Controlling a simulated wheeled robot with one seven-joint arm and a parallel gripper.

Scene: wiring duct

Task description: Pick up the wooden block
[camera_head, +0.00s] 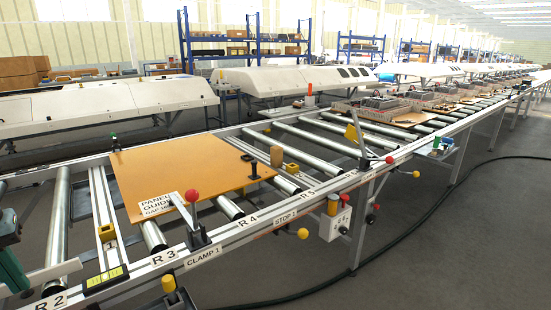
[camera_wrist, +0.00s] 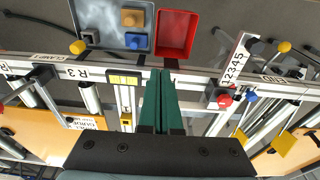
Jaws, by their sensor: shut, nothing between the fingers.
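In the wrist view, a tan, wood-coloured block (camera_wrist: 132,17) sits in a grey tray (camera_wrist: 112,8) at the top of the picture. A blue block (camera_wrist: 138,40) and a dark grey block (camera_wrist: 90,37) are in the same tray. My gripper (camera_wrist: 167,72) has green fingers pressed together with nothing between them. Its fingertips point toward the conveyor's rail, below and right of the tray in the picture, apart from the tan block. I cannot make out this tan block in the head view; part of my green gripper (camera_head: 12,270) shows at its left edge.
A red bin (camera_wrist: 178,33) stands beside the tray. The labelled conveyor rail (camera_wrist: 60,71) runs between the tray and the rollers. In the head view, a red-knobbed clamp lever (camera_head: 192,197) rises beside an orange panel (camera_head: 190,170). A dark cable (camera_head: 390,240) lies on the floor.

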